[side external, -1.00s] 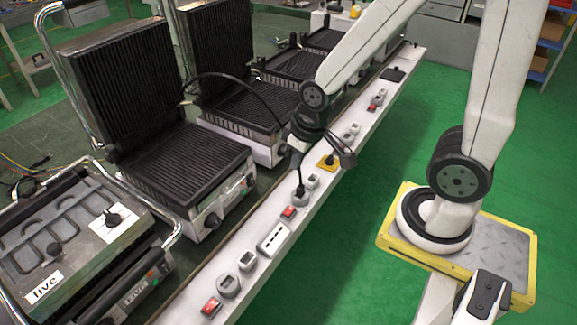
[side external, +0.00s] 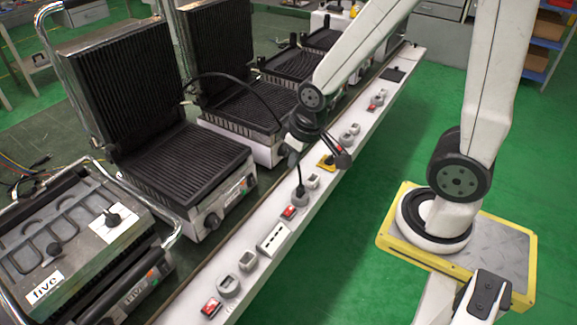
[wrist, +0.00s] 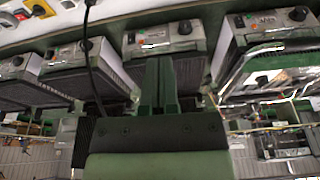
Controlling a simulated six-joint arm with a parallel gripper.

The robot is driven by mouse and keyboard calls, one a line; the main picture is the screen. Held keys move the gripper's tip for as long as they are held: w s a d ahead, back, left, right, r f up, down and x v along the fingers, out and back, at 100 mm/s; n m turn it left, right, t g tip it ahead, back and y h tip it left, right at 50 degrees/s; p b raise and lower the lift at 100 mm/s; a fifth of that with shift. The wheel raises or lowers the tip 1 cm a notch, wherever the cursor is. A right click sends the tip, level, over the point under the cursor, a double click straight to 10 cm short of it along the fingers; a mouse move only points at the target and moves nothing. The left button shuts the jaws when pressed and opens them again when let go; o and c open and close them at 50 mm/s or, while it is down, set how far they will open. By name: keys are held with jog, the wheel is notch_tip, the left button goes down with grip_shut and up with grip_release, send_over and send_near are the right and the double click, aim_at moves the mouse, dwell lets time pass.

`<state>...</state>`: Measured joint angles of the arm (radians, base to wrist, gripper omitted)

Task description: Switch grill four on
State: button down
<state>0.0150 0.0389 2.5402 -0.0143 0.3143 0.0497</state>
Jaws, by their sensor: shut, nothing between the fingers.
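A closed grill (side external: 85,235) at the front left has a white label that seems to read "five". Beside it, toward the back, an open black ribbed grill (side external: 185,165) has a front panel with a dark knob (side external: 212,221). Its own label is too small to read. My gripper (side external: 342,158) is shut and empty over the white rail, near a yellow-based socket (side external: 326,161). In the wrist view, my gripper (wrist: 160,62) points toward the row of grill fronts, with a dark knob (wrist: 185,28) above right of the fingers. No finger touches a knob.
The white rail (side external: 252,284) carries sockets and red switches (side external: 289,212). A black plug (side external: 299,190) stands in one socket. A black cable (wrist: 90,60) hangs close left of my fingers in the wrist view. More open grills (side external: 245,110) stand behind.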

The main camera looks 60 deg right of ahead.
aim_at(252, 180)
jog(key=w+d+f+m+t, duration=0.2)
jog(key=w+d+f+m, duration=0.4)
jog(key=f, duration=0.3)
jog(key=w+d+f+m+t, duration=0.2)
jog(key=w+d+f+m, duration=0.45)
jog(key=f, duration=0.25)
notch_tip(252, 180, down, 8)
jog(key=d+m+t, duration=0.1)
jog(key=d+m, duration=0.1)
jog(key=m, duration=0.3)
jog(key=shift+s+t, duration=0.15)
jog(key=shift+t, duration=0.25)
jog(key=shift+d, duration=0.1)
jog(key=shift+x, duration=5.1)
jog(key=shift+w, duration=1.95)
jog(key=shift+w+f, duration=0.1)
